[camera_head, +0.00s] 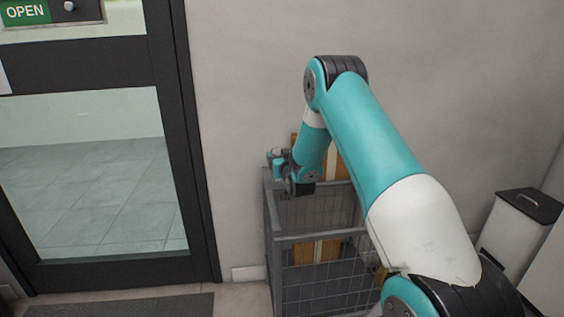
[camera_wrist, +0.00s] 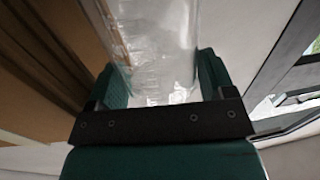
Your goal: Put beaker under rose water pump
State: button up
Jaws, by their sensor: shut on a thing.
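A clear, see-through vessel, which looks like the beaker (camera_wrist: 163,45), stands between the two teal fingers of my gripper (camera_wrist: 163,80) in the wrist view. My gripper is shut on it. Its top end runs out of the wrist picture, so I cannot see whether anything is in it. In the head view my gripper (camera_head: 276,158) is small and sits above the left rear of a wire cage cart, near the wall. The beaker cannot be made out there. No rose water pump shows in either view.
The grey wire cage cart (camera_head: 272,241) stands against the wall with brown boards (camera_head: 317,251) in it. A dark-framed glass door (camera_head: 180,130) is at the left, with a dark mat (camera_head: 150,306) before it. A white bin (camera_head: 513,235) with a black lid is at the right.

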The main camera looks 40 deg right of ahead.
jog(key=shift+f, duration=0.4)
jog(key=o, duration=0.6)
jog(key=shift+f, duration=0.2)
jog(key=shift+o, duration=0.7)
jog(key=shift+r, duration=0.1)
jog(key=shift+r, duration=0.1)
